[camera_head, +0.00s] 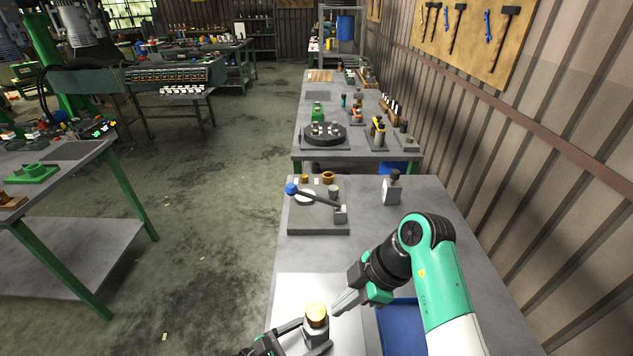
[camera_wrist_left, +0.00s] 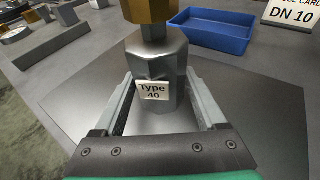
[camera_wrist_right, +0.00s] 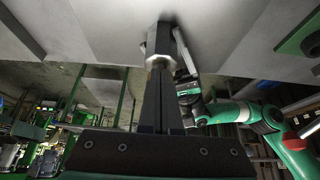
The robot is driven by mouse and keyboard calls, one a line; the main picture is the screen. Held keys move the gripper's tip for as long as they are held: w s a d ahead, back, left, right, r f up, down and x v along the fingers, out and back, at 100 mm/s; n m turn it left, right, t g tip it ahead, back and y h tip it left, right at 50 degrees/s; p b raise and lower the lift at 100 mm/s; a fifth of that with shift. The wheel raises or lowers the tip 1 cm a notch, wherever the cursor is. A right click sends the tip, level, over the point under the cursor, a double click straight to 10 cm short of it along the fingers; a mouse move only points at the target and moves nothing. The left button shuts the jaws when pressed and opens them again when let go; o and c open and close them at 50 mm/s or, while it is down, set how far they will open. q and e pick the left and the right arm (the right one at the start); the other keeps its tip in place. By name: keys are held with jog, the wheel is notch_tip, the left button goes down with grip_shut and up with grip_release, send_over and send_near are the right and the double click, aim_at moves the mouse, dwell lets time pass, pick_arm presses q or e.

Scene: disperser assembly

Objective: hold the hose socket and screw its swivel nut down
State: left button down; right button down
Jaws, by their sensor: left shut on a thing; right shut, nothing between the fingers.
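The hose socket (camera_head: 316,331) stands upright on a light grey plate near the front of the bench. It is a grey faceted body with a label reading "Type 40" in the left wrist view (camera_wrist_left: 166,62). The brass swivel nut (camera_head: 317,310) sits on top; only its lower part shows in the left wrist view (camera_wrist_left: 150,10). My left gripper (camera_head: 308,343) is shut on the socket body, one finger on each side. My right gripper (camera_head: 339,307) is shut and empty, just right of the nut. In the right wrist view its fingertips (camera_wrist_right: 160,76) point towards the nut (camera_wrist_right: 158,63), which they partly hide.
A blue tray (camera_head: 400,325) lies to the right, partly behind my right arm. Farther back are a grey fixture (camera_head: 318,222) with a blue-knobbed lever and a small grey block (camera_head: 392,190). The bench between is clear.

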jog(key=shift+a+f, duration=0.1)
jog(key=shift+a, duration=0.35)
dwell(0.8)
jog(key=shift+s+a, duration=0.15)
jog(key=shift+s, duration=0.15)
dwell(0.4)
pick_arm(q)
jog(key=shift+f, duration=0.1)
pick_arm(e)
jog(key=shift+d, duration=0.45)
notch_tip(320, 180, up, 6)
pick_arm(q)
grip_release()
pick_arm(e)
jog(key=shift+d, duration=0.1)
